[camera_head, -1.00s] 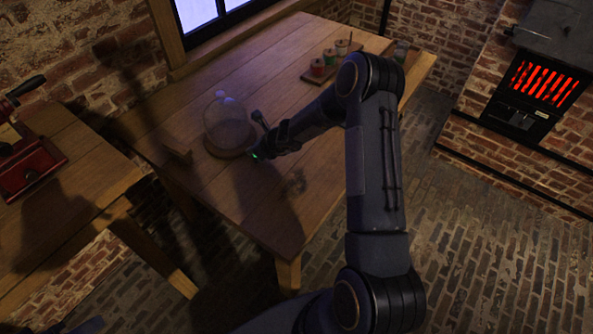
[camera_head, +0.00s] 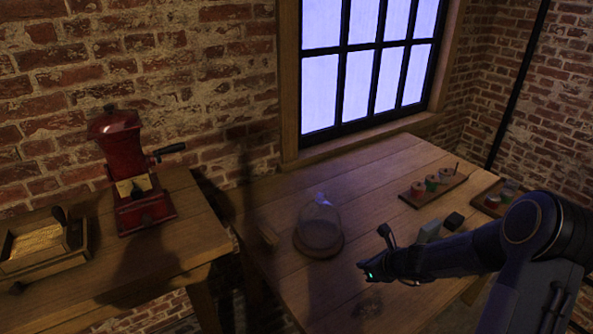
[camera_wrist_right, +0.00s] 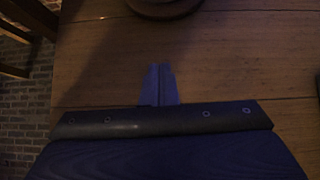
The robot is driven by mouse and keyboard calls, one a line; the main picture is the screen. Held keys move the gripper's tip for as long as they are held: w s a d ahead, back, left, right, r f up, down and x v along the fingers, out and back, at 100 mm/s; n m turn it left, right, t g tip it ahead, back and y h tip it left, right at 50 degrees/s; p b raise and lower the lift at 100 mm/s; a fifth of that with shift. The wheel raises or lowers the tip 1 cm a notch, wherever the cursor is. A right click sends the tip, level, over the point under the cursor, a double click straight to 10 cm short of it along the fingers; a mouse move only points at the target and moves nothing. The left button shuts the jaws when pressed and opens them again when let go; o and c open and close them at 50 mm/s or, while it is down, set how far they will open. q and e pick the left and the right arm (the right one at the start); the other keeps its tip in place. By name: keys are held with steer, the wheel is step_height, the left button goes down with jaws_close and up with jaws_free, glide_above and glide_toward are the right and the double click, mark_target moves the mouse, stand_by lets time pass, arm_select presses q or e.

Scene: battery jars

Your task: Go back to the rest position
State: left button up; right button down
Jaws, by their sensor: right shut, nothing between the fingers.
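My right gripper (camera_head: 366,268) reaches in from the right over the front part of the wooden table (camera_head: 290,195), to the right of and nearer than a glass dome. In the right wrist view its two fingers (camera_wrist_right: 160,70) are together, with nothing between them, and bare tabletop lies beyond them. The glass dome (camera_head: 320,222) stands upright on a round wooden base, apart from the gripper. Part of a round wooden base (camera_wrist_right: 165,9) shows at the top edge of the right wrist view. My left gripper is out of view.
A board (camera_head: 430,191) with several small jars lies at the table's back right; another tray (camera_head: 490,206) is partly behind my right arm. A grey block (camera_head: 428,231) and dark block (camera_head: 453,221) are close to the arm. A red grinder (camera_head: 128,170) stands on the left table.

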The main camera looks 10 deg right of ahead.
steer(key=s+a+r+n+y, duration=0.2)
steer(key=s+a+r+n, duration=0.25)
steer(key=r+n, duration=0.35)
steer(key=s+a+r+n+y, duration=0.1)
steer(key=s+a+r+n, duration=0.3)
steer(key=r, duration=0.5)
steer(key=s+n+g+h, duration=0.2)
steer(key=s+n, duration=1.5)
steer(key=s, duration=0.5)
steer(key=shift+s+r+g+h, duration=0.3)
steer(key=shift+h, duration=0.1)
